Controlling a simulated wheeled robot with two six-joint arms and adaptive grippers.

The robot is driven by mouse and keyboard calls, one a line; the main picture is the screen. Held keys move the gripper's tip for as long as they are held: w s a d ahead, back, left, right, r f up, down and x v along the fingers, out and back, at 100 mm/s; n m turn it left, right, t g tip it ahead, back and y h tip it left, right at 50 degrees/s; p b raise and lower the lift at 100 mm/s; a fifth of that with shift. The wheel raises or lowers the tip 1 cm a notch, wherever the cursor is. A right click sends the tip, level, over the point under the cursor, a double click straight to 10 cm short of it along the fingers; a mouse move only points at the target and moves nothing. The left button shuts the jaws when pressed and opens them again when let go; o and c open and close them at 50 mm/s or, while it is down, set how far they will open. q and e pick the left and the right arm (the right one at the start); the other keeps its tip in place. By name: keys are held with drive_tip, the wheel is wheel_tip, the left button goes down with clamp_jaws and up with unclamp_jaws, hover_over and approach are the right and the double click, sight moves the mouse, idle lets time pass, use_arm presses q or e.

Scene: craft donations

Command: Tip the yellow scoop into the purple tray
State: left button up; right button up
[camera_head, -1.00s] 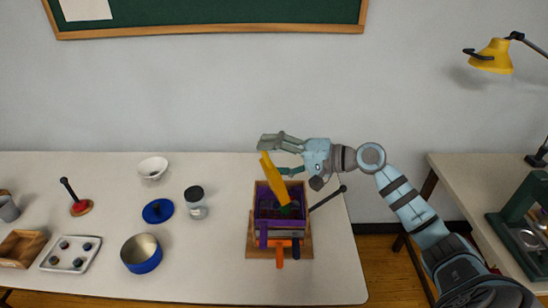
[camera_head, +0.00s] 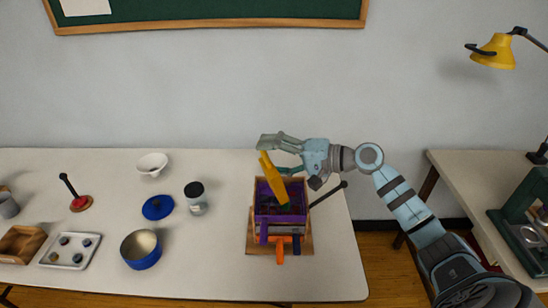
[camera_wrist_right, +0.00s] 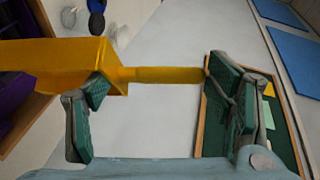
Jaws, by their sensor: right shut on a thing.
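My right gripper (camera_head: 272,154) is shut on the yellow scoop (camera_head: 272,180) above the purple tray (camera_head: 261,192). The scoop is steeply tilted, its lower end down over the tray's inside. In the right wrist view the scoop's wide end (camera_wrist_right: 75,62) is at the left, and its handle spans between the fingers (camera_wrist_right: 155,100). The purple tray is the top one of a stack on a wooden base. Its inside looks dark, with small pieces that are hard to make out. A strip of purple also shows at the wrist view's left edge (camera_wrist_right: 14,112). My left gripper is not in view.
Orange (camera_head: 280,252) and dark blue (camera_head: 296,244) handles stick out below the tray. A dark rod (camera_head: 328,195) rises right of the stack.

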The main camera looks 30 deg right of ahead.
drive_tip(key=shift+s, duration=0.2)
drive_tip(key=shift+r, duration=0.85)
drive_tip(key=shift+f, duration=0.95)
drive_tip(key=shift+w+d, duration=0.1)
drive_tip(key=shift+w, duration=0.15)
drive_tip(key=shift+w+r, duration=0.15)
drive_tip(key=shift+w, duration=0.4)
drive_tip(key=shift+s+f, duration=0.2)
drive_tip(key=shift+s, duration=0.6)
drive_tip(key=shift+r, duration=0.1)
